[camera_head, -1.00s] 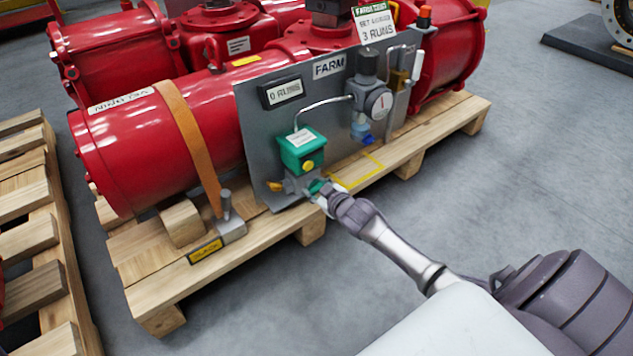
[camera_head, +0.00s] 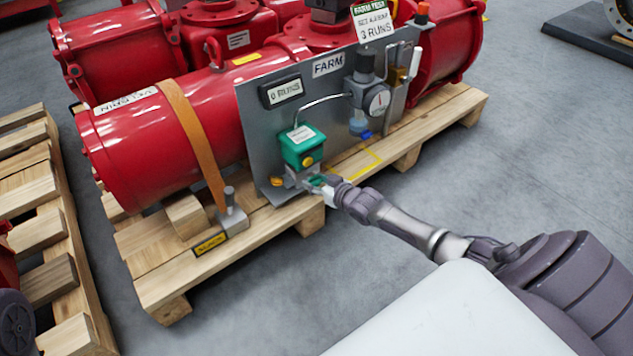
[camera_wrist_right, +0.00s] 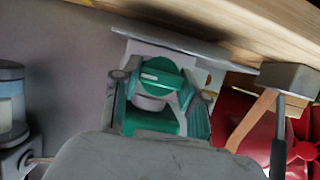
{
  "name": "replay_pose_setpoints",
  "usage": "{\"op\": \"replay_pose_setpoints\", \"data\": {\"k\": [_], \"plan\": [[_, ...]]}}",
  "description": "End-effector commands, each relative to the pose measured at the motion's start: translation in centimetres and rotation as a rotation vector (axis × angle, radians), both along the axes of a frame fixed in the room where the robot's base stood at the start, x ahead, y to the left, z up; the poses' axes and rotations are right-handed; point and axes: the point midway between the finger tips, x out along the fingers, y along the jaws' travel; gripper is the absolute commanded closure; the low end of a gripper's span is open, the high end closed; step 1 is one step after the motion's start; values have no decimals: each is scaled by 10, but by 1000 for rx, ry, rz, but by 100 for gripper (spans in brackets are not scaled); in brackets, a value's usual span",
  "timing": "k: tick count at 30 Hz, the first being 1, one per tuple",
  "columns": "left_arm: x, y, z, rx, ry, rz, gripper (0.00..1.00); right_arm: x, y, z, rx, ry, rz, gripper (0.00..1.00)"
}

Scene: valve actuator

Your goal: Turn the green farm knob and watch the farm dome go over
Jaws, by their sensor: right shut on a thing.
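The green knob (camera_wrist_right: 155,78) shows in the right wrist view, with a short white mark on its face. It sits low on the grey FARM panel (camera_head: 262,130), below a green box (camera_head: 302,146) with a yellow button. My right gripper (camera_head: 320,184) comes in from the right and is shut on the knob. Its fingers (camera_wrist_right: 158,98) lie on both sides of the knob in the wrist view. In the head view the gripper mostly hides the knob. I cannot tell which part is the farm dome. My left gripper is not in view.
The panel stands before a red actuator cylinder (camera_head: 140,145) on a wooden pallet (camera_head: 240,248). A gauge (camera_head: 378,101), thin tube and counter display (camera_head: 285,91) are on it. An orange strap (camera_head: 192,140) crosses the cylinder.

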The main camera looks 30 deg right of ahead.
Motion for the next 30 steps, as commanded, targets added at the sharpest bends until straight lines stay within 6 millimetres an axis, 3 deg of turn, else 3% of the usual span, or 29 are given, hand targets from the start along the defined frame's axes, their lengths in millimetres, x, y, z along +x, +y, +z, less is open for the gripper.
{"op": "replay_pose_setpoints", "data": {"k": [4, 5, 9, 20, 26, 30], "plan": [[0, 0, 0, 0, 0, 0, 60, 0, 0, 0, 3, 0, -2, 92], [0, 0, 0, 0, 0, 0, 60, 0, 0, 0, 3, 0, -2, 54], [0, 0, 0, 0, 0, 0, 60, 0, 0, 0, 3, 0, -1, 31], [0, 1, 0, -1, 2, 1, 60, -3, 0, 0, 2, 1, -1, 31], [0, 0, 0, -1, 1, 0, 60, -28, -2, 10, 3, 1, 0, 31], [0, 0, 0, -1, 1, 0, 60, -55, -4, 21, 1, 2, 1, 31]]}}
